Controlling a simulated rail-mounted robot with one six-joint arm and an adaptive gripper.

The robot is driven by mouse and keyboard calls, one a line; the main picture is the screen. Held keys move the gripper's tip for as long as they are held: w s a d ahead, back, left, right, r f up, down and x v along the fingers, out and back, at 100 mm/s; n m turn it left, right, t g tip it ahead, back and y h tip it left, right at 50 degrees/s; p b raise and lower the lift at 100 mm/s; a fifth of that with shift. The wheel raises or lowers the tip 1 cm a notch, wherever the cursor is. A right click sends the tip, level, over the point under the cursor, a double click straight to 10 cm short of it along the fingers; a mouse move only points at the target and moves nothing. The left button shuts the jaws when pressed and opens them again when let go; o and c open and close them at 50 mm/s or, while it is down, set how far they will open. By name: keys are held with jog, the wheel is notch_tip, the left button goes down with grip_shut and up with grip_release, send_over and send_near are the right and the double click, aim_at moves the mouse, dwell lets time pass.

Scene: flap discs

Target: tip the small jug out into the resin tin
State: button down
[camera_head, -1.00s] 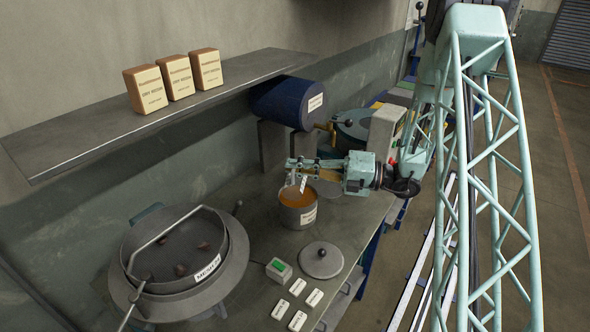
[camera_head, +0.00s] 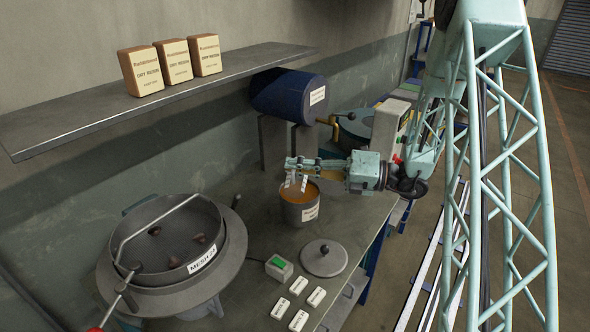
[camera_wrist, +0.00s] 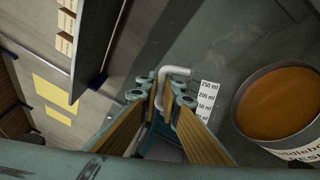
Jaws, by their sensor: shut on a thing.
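The small jug is clear and hard to make out. Its white scale label (camera_wrist: 207,103) with ml marks and a pale bent handle (camera_wrist: 168,80) show in the wrist view. My gripper (camera_wrist: 160,97) is shut on the jug at its handle. In the head view my gripper (camera_head: 292,164) is above the resin tin, with the jug's label (camera_head: 304,183) hanging over the tin's opening as seen from there. The resin tin (camera_head: 300,214) is open, grey and holds orange-brown resin. It stands right of the jug in the wrist view (camera_wrist: 300,150). The jug's contents cannot be made out.
A round lid (camera_head: 324,259) with a black knob, a green-topped box (camera_head: 279,267) and several white tiles (camera_head: 298,285) lie in front of the tin. A mesh sieve (camera_head: 170,280) stands at left. A shelf (camera_head: 100,118) with boxes and a blue drum (camera_head: 290,97) are behind.

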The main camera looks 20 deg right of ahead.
aim_at(302, 193)
jog(key=shift+s+a+f+n+b, duration=0.15)
jog(key=shift+s+f+n+b, duration=0.25)
jog(key=shift+b, duration=0.7)
jog(key=shift+f, duration=0.1)
jog(key=f+n+b, duration=0.1)
jog(key=n+b, duration=0.1)
jog(key=s+f+n+b, duration=0.1)
jog(key=n+b, duration=0.1)
jog(key=b, duration=0.1)
jog(key=s+a+f+n+b, duration=0.1)
jog(key=n+b, duration=0.1)
jog(key=b, duration=0.1)
jog(key=shift+a+f, duration=0.1)
jog(key=shift+f, duration=0.25)
jog(key=shift+w+f+n, duration=0.1)
jog(key=shift+f+n, duration=0.4)
jog(key=shift+n, duration=0.55)
jog(key=shift+w+f+n, duration=0.1)
jog(key=shift+f+n, duration=0.4)
jog(key=shift+n, duration=0.5)
jog(key=shift+w+f+n, duration=0.1)
jog(key=shift+f+n, duration=0.4)
jog(key=shift+n, duration=0.55)
jog(key=shift+d, duration=0.2)
